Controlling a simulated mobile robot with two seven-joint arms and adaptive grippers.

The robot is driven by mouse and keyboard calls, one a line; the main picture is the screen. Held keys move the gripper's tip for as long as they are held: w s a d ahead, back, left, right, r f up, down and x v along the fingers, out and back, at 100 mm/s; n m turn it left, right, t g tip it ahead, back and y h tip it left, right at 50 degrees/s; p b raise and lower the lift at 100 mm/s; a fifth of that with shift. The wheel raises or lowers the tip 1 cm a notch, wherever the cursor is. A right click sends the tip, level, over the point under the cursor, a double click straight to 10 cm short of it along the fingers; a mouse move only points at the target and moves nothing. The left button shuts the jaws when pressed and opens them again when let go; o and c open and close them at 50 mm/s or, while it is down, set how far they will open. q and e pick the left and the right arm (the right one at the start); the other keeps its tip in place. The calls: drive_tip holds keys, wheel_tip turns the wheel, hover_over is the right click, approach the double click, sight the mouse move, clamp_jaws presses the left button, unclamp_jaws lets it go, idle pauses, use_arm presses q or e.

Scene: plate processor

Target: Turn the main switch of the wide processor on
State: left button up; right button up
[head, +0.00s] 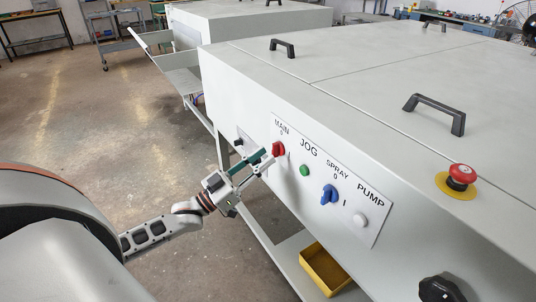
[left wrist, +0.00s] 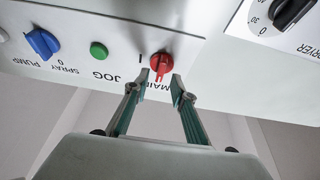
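The wide processor (head: 330,110) is a large light grey cabinet with a white control panel on its side. Its main switch (head: 278,149) is a red rotary knob under the label MAIN and a 0. In the left wrist view the red knob (left wrist: 161,62) appears upside down, with its handle pointing toward the MAIN label and a I mark beside it. My left gripper (head: 262,162) is open just in front of the knob. In the left wrist view its two fingertips (left wrist: 154,88) are spread below the knob; contact is unclear. My right gripper is not in view.
A black dryer dial (left wrist: 293,12) is near the red knob. A red emergency stop (head: 462,173) is on top. A yellow tray (head: 322,270) lies below.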

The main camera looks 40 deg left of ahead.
sight(276, 149)
use_arm(q)
drive_tip(key=shift+x, duration=1.25)
clamp_jaws()
drive_tip(key=shift+a, duration=0.1)
